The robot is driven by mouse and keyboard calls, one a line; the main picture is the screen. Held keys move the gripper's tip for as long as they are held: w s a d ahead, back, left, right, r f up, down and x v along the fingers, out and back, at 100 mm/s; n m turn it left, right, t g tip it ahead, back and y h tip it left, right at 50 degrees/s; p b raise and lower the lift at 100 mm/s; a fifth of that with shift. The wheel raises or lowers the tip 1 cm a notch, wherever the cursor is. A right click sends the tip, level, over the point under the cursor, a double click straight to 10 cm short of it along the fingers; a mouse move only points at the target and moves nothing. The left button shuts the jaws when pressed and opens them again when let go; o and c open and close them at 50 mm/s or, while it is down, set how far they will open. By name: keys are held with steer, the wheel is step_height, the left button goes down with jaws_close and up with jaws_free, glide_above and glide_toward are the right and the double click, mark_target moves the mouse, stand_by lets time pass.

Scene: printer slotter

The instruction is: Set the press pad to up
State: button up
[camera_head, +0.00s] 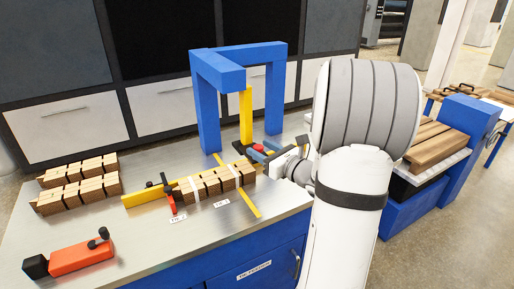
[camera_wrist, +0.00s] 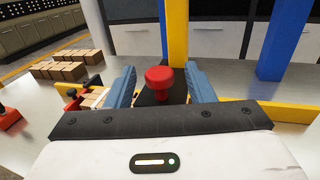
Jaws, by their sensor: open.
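The press stands under a blue frame (camera_head: 225,58) on the metal bench. Its yellow post (camera_head: 246,112) runs down to a black part with a red knob (camera_head: 258,148). In the wrist view the red knob (camera_wrist: 159,80) rises from the black part (camera_wrist: 148,98), in front of the yellow post (camera_wrist: 177,35). My gripper (camera_head: 262,155) is at the knob with its blue fingers apart. In the wrist view my gripper (camera_wrist: 160,78) has one finger on each side of the knob, with gaps visible. The pad's underside is hidden, and I cannot tell its exact height.
A row of wooden blocks (camera_head: 215,182) lies left of the press, by yellow bars (camera_head: 148,196). More block rows (camera_head: 78,183) and an orange tool (camera_head: 83,257) sit at left. Blue frame legs (camera_head: 207,115) stand close to my gripper.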

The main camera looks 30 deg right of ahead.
steer(key=shift+x, duration=0.75)
steer(key=shift+w+a+r, duration=0.1)
steer(key=shift+w, duration=0.15)
jaws_close()
